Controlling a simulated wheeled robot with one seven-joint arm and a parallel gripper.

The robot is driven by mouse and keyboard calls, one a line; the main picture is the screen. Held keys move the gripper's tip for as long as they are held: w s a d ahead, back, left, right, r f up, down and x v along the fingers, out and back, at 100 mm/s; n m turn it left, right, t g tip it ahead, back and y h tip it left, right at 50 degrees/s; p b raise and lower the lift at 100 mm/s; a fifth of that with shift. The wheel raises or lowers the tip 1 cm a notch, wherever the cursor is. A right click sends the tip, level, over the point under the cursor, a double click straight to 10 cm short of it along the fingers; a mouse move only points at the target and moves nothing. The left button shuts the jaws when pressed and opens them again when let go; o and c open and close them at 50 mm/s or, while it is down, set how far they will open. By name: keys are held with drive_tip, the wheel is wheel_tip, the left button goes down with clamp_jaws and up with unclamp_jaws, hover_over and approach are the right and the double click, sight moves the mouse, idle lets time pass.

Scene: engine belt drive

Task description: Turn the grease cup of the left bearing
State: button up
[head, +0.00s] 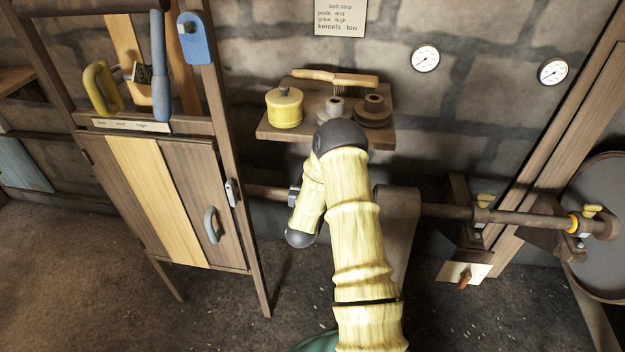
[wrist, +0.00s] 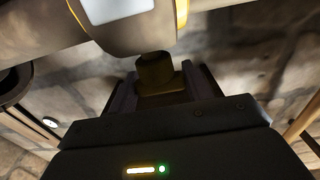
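In the wrist view a dark brass-coloured cup (wrist: 155,72) on a flat brass base sits between the two fingers of my gripper (wrist: 160,82), just below a thick round housing (wrist: 128,22). The fingers stand on either side of it, and I cannot tell whether they press on it. In the head view my arm hides my gripper and whatever is at it.
The shaft (head: 450,211) runs along the stone wall behind my arm. A wooden shelf (head: 275,133) with a yellow pot, a brush and spools is above it. A wooden cabinet (head: 185,190) stands at the left. A large round wheel (head: 605,250) is at the right.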

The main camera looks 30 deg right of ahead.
drive_tip(key=o, duration=0.4)
drive_tip(key=shift+a, duration=0.1)
drive_tip(key=b+v, duration=0.1)
drive_tip(key=v, duration=1.6)
drive_tip(key=shift+s, duration=0.1)
